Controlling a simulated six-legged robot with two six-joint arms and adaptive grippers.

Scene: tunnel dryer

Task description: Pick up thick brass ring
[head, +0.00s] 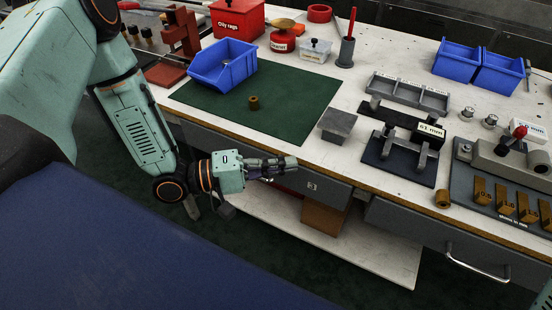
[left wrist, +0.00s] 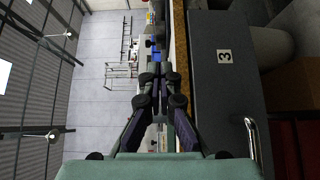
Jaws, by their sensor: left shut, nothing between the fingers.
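A small brass ring (head: 253,102) stands on the green mat (head: 215,109) on the bench. A second brass ring (head: 442,198) sits near the bench's front edge, at the right. I cannot tell from the picture which one is the thick ring. My left gripper (head: 293,164) is shut and empty, pointing right just in front of the bench edge, below and right of the mat and apart from both rings. In the left wrist view its shut fingers (left wrist: 162,82) point along the drawer fronts, and no ring shows there. My right gripper is not in view.
A blue bin (head: 224,68) stands at the mat's back left. A dark fixture (head: 402,155) and a grey tray (head: 409,95) stand further right. Drawers (head: 310,187) with handles front the bench.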

